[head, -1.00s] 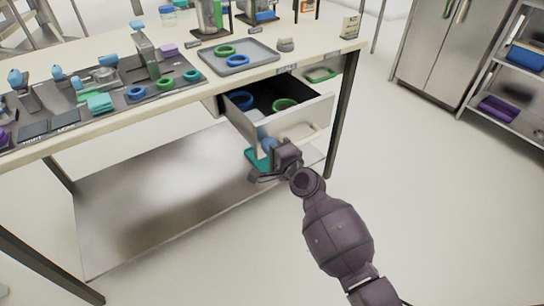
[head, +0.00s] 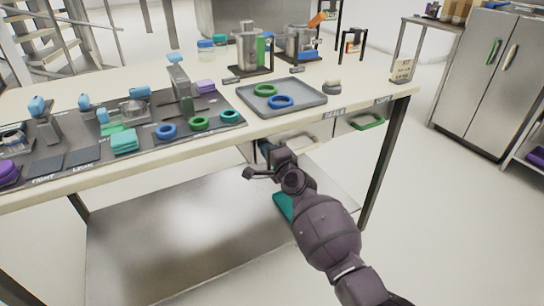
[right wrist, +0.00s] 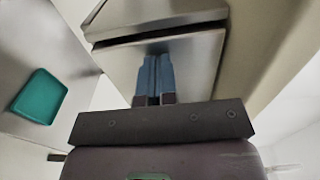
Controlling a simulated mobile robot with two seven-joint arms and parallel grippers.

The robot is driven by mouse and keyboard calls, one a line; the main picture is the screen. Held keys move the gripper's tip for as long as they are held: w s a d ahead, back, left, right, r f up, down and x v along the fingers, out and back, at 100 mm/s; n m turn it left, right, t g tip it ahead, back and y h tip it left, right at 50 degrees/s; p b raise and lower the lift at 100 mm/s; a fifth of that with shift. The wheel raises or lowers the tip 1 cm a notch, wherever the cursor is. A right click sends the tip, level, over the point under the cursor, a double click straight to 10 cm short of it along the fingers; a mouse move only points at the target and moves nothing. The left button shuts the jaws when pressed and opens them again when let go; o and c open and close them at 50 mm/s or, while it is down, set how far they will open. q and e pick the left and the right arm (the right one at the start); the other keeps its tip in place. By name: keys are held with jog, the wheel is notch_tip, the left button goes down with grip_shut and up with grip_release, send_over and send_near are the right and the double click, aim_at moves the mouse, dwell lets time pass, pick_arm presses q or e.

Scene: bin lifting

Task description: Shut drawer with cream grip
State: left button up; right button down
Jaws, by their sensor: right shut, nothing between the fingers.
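The drawer with the cream grip (head: 302,140) is under the front edge of the table, and its inside no longer shows in the head view. My arm partly covers its front. In the right wrist view the metal drawer front (right wrist: 195,68) lies right ahead of the fingers, with a dark gap along one edge. I cannot tell whether it is fully flush. My right gripper (head: 264,150) is shut and empty at the left part of the front. Its blue fingertips (right wrist: 155,62) are at or very near the front. My left gripper is out of view.
A second drawer with a green grip (head: 368,122) is to the right. A grey tray (head: 318,99) with green and blue rings is on the table above. A teal thing (head: 283,206) lies on the lower shelf (head: 190,235). A table leg (head: 383,160) stands at right.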

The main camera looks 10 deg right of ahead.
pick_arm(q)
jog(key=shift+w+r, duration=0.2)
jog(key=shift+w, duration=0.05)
pick_arm(e)
jog(key=shift+w+a+r, duration=0.15)
jog(key=shift+w+r, duration=0.25)
jog(key=shift+w, duration=0.1)
jog(key=shift+r, duration=0.15)
pick_arm(q)
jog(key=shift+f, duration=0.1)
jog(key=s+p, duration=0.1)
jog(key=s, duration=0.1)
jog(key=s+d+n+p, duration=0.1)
jog(key=p, duration=0.1)
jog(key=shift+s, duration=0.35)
pick_arm(e)
jog(key=f+v, duration=0.1)
jog(key=v, duration=1.3)
jog(key=shift+s, duration=0.15)
